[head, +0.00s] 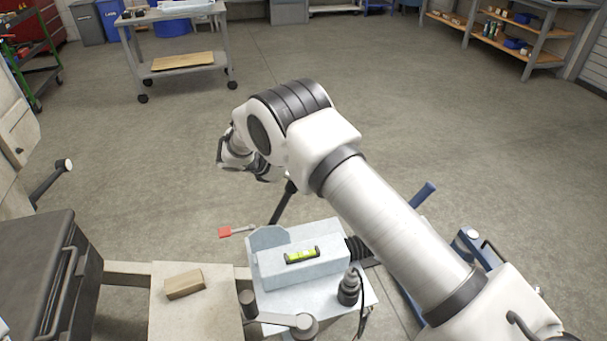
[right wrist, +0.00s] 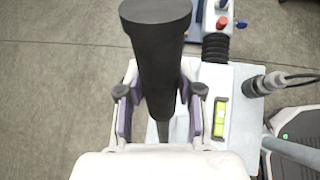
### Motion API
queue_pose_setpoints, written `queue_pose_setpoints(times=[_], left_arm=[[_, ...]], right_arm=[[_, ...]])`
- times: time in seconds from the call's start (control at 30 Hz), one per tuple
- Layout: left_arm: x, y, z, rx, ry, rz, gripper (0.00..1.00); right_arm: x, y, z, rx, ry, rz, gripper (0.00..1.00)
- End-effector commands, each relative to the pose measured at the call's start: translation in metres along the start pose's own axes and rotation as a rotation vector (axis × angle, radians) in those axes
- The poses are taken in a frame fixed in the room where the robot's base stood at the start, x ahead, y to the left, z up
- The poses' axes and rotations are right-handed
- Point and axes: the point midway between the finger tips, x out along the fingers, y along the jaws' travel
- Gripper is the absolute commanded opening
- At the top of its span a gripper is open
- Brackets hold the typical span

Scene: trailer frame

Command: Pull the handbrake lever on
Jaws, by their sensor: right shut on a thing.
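The handbrake lever (head: 283,203) is a dark bar rising from the trailer's drawbar housing (head: 300,266), tilted with its top to the right in the head view. In the right wrist view its thick black grip (right wrist: 158,60) points up toward the camera. My right gripper (right wrist: 160,105) has one finger on each side of the lever and is shut on it. In the head view this gripper (head: 264,172) is partly hidden by my own arm. My left gripper is not in view.
A small yellow-green spirit level (head: 302,255) lies on the housing. A red-ended rod (head: 226,232) sticks out left of it. A wooden block (head: 184,284) lies on a board beside it. A cable plug (head: 349,287) stands at the right.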

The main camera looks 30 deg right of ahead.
Motion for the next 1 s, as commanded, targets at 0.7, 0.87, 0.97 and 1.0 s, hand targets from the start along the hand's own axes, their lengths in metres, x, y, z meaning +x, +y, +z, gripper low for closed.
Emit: queue_pose_setpoints(times=[0.7,0.87,0.97,1.0], left_arm=[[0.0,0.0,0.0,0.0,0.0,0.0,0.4],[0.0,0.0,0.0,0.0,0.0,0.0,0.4],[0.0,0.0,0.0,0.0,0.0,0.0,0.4],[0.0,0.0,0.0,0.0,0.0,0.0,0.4]], right_arm=[[-0.001,0.0,-0.001,-0.002,0.0,0.001,0.62],[-0.017,0.001,0.0,-0.001,-0.001,0.004,0.62],[-0.041,0.002,-0.001,0.0,-0.002,0.006,0.62],[-0.052,0.002,-0.001,-0.001,-0.001,0.007,0.62]])
